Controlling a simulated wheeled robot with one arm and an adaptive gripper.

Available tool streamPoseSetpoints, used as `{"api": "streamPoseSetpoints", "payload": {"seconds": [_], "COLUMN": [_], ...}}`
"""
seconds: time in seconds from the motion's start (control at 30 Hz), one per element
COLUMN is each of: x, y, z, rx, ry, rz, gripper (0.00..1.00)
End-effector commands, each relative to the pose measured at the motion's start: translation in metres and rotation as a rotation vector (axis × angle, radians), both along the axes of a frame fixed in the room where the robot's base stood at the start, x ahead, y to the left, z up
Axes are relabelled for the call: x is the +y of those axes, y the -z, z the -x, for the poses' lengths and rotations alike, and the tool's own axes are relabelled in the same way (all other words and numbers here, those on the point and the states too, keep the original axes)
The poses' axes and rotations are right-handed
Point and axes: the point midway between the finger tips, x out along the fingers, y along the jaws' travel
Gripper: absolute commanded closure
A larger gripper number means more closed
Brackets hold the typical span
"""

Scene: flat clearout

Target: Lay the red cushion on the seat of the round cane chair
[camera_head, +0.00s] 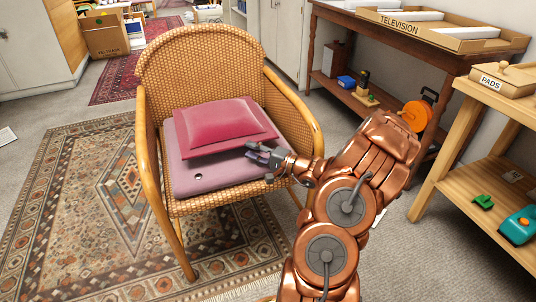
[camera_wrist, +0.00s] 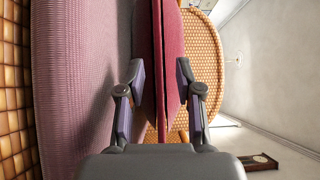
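The red cushion (camera_head: 215,122) is over the mauve pad (camera_head: 205,178) that covers the seat of the round cane chair (camera_head: 196,57). Its back part is near the backrest and its front edge stands slightly clear of the pad. My gripper (camera_head: 262,155) is at the cushion's front right edge. The lower finger is between the cushion and the mauve pad (camera_wrist: 75,70). The cushion's far underside is hidden.
The chair's right armrest (camera_head: 302,112) is close to my arm. A patterned rug (camera_head: 75,200) lies under the chair. A wooden table with a television tray (camera_head: 440,35) and a shelf with a pads box (camera_head: 500,82) stand on the right. A cardboard box (camera_head: 105,37) is at the back left.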

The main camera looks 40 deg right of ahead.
Motion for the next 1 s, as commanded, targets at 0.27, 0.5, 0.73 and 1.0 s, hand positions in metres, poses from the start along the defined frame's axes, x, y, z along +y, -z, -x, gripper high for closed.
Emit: {"api": "streamPoseSetpoints", "payload": {"seconds": [0.27,0.5,0.73,1.0], "x": [-0.016,-0.021,-0.011,0.113], "y": [-0.001,0.001,-0.002,-0.044], "z": [0.045,0.063,0.061,0.042], "rx": [0.0,-0.001,0.001,0.069], "ry": [0.003,0.001,-0.028,-0.373], "rz": [0.0,0.0,0.002,0.026], "gripper": [0.65,0.65,0.65,0.65]}}
